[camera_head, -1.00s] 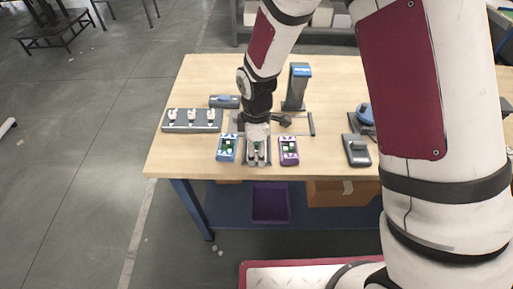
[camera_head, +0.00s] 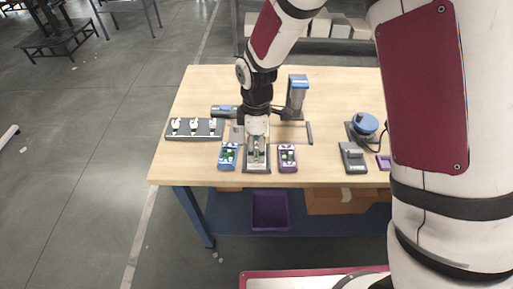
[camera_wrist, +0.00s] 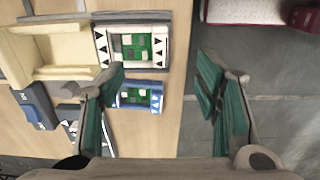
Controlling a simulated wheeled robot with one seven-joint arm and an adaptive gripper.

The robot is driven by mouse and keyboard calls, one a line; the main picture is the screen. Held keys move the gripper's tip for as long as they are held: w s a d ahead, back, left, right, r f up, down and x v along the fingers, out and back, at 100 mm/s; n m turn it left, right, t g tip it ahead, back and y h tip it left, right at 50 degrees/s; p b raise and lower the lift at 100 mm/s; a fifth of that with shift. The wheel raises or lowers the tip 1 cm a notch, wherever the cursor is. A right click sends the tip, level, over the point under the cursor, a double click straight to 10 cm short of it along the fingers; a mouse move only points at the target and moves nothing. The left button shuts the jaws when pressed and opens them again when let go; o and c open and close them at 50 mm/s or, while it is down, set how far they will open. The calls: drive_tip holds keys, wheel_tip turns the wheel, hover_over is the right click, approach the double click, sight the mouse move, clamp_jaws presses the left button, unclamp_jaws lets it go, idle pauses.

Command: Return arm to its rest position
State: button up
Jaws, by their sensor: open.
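My gripper (camera_head: 257,138) hangs over the wooden table (camera_head: 180,165), at the back of the grey fixture (camera_head: 257,168) in the head view. In the wrist view my gripper (camera_wrist: 162,88) has its two green-padded fingers spread wide, with nothing held between them. A blue-framed unit with a green board (camera_head: 228,156) stands left of the fixture, and a purple-framed one (camera_head: 288,158) stands right of it. The blue-framed unit (camera_wrist: 138,97) also shows between the fingers in the wrist view. My arm runs from the upper right down to the table.
A grey rack (camera_head: 193,136) with white parts stands at left. A blue-topped post (camera_head: 297,92) rises close behind my gripper on the right. A grey device (camera_head: 353,158) and a round blue item (camera_head: 366,123) stand farther right. A purple bin (camera_head: 270,210) sits below the table.

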drive_tip(key=shift+r, duration=0.2)
idle(0.4)
drive_tip(key=s+d+r+m+t, duration=0.15)
drive_tip(key=d+r+m, duration=0.3)
drive_tip(key=r, duration=0.55)
drive_tip(key=s+d+r+m+t, duration=0.1)
drive_tip(key=s+d+r+m, duration=0.25)
drive_tip(key=d+r, duration=0.45)
drive_tip(key=s+d+r+m+t, duration=0.1)
drive_tip(key=s+d+r+m, duration=0.1)
drive_tip(key=s+r+m, duration=0.2)
drive_tip(key=s+d+r+m+t, duration=0.2)
drive_tip(key=s+r+m, duration=0.3)
drive_tip(key=s, duration=0.6)
drive_tip(key=shift+d+r+m, duration=0.3)
drive_tip(key=shift+d+r, duration=0.5)
drive_tip(key=shift+r, duration=0.15)
